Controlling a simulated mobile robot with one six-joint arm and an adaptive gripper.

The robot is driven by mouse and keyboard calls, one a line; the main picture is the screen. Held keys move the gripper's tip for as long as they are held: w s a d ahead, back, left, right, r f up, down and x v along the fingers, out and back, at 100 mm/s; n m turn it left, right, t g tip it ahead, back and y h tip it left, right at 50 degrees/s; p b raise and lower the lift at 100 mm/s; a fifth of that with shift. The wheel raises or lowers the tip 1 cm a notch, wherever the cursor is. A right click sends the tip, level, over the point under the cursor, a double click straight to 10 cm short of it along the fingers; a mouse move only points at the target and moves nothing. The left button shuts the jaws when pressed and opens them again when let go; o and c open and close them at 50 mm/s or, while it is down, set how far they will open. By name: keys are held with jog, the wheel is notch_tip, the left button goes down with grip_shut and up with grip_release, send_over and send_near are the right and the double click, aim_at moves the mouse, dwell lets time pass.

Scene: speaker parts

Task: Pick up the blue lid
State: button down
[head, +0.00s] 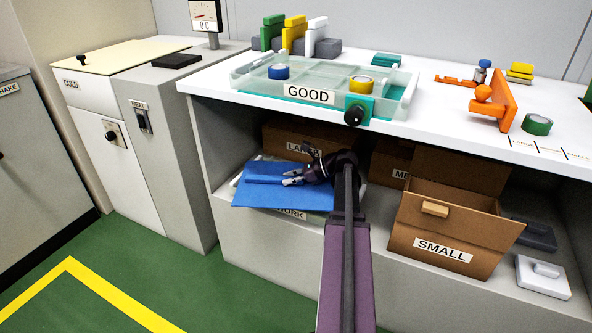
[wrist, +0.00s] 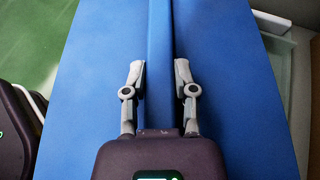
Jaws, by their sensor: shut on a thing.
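The blue lid (head: 285,198) is a flat blue panel with a raised bar along its middle. In the head view it lies tilted over a container on the lower shelf, partly covering a label that ends in "WORK". In the wrist view the lid (wrist: 90,90) fills most of the picture, and its raised bar (wrist: 159,60) runs between my fingers. My gripper (head: 290,178) is at the lid's right side in the head view, shut on the bar. In the wrist view my gripper (wrist: 159,75) has one finger on each side of the bar. Whether the lid touches the container is unclear.
The white tabletop (head: 440,110) overhangs the shelf. A box marked "LARGE" (head: 280,140) stands behind the lid, and an open box marked "SMALL" (head: 440,235) stands to the right. A grey cabinet (head: 185,150) is at the left. Green floor (head: 160,280) is clear in front.

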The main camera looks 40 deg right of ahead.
send_near(254, 204)
jog(key=x, duration=0.4)
jog(key=shift+w+f, duration=0.1)
jog(key=shift+f, duration=0.05)
dwell(0.6)
